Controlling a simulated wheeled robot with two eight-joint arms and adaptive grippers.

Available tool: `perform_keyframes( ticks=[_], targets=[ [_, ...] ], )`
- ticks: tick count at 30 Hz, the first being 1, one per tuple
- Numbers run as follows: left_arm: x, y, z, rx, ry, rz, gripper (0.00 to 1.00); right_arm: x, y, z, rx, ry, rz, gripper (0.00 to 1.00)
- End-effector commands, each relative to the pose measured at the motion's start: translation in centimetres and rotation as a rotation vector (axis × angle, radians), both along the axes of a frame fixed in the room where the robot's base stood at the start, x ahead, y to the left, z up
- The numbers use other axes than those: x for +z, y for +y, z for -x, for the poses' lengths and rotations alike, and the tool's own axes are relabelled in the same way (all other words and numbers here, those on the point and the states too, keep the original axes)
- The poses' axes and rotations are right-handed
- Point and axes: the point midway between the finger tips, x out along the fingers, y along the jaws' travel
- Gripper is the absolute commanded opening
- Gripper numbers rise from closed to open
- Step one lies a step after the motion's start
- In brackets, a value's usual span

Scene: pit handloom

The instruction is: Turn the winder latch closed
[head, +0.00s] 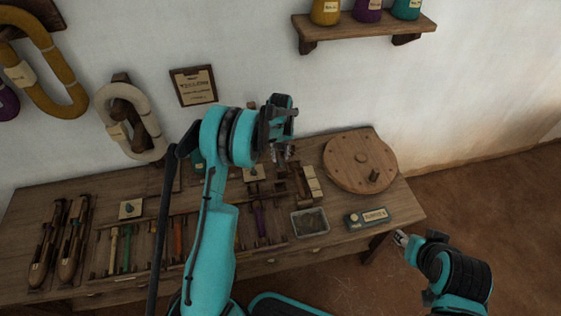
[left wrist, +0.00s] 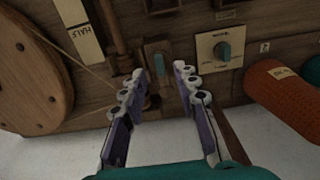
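My left gripper (head: 283,154) is over the back of the wooden bench, left of the round wooden winder disc (head: 350,162). In the left wrist view the left gripper (left wrist: 161,73) is open, with nothing held between its fingers. Just beyond the fingertips, between them, is a small plate with a grey-teal handle (left wrist: 159,60), which looks like the winder latch. I cannot tell whether the fingers touch it. The winder disc (left wrist: 28,75) shows at the left edge of that view. My right gripper (head: 401,240) is off the bench's right front corner; its fingers are too small to read.
A pale dial plate with a teal knob (left wrist: 223,50) and a red spool (left wrist: 286,94) are close to the right finger. On the bench (head: 335,246), a grey tray (head: 309,222) and a labelled box (head: 369,218) stand near the front right. Shuttles (head: 72,240) lie at left.

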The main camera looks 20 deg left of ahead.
Motion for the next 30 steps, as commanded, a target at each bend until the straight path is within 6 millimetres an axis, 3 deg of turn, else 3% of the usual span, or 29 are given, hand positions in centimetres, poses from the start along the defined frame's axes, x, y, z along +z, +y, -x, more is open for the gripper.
perform_keyframes(
  ticks=[1, 6, 14, 18, 30],
  targets=[
    [-1.2, 0.0, 0.0, 0.000, 0.000, 0.000, 0.30, -0.6, 0.0, 0.0, 0.000, 0.000, 0.000, 0.40],
    [-3.1, 0.0, 0.0, -0.001, -0.001, 0.000, 0.30, -1.3, 0.0, 0.0, 0.000, 0.000, 0.000, 0.40],
    [-3.3, 0.0, 0.0, -0.001, -0.001, 0.000, 0.30, -1.2, 0.0, 0.0, 0.000, 0.000, 0.000, 0.40],
    [-3.3, 0.0, 0.0, -0.001, -0.001, 0.000, 0.00, -1.2, 0.0, 0.0, 0.000, 0.000, 0.000, 0.40],
    [-3.3, 0.0, 0.0, -0.027, -0.001, -0.001, 0.00, -1.2, 0.0, 0.0, 0.000, 0.000, 0.000, 0.40]
  ],
)
